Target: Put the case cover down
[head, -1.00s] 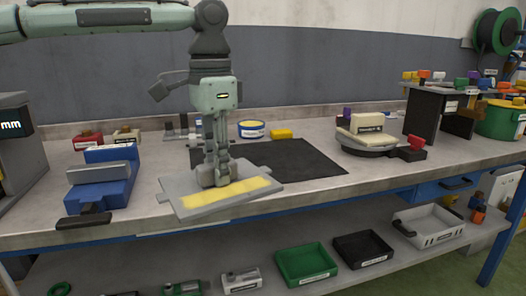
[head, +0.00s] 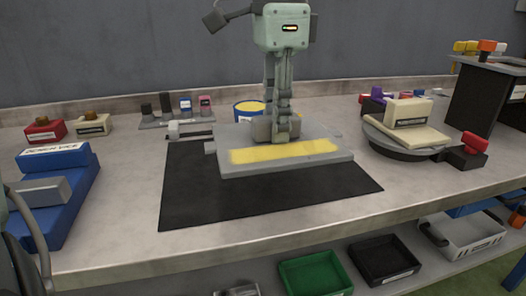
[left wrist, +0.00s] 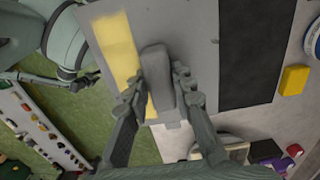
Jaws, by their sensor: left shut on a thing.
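The case cover (head: 226,137), a flat grey plate with a yellow strip along its near side, is over the black mat (head: 195,205). My left gripper (head: 276,128) is upright and shut on the grey raised part in the cover's middle. The left wrist view shows the fingers (left wrist: 158,88) on both sides of this grey block, with the cover (left wrist: 197,25) beyond it and the mat (left wrist: 246,50) beside it. The cover looks roughly level. Whether it touches the mat is unclear. My right gripper does not show.
A blue vice (head: 58,205) stands at the left. A round turntable with a cream block (head: 410,122) stands to the right. A yellow-topped tin (head: 248,112) is behind the cover. Green (head: 315,275) and black (head: 383,258) trays sit on the lower shelf. The mat's front part is clear.

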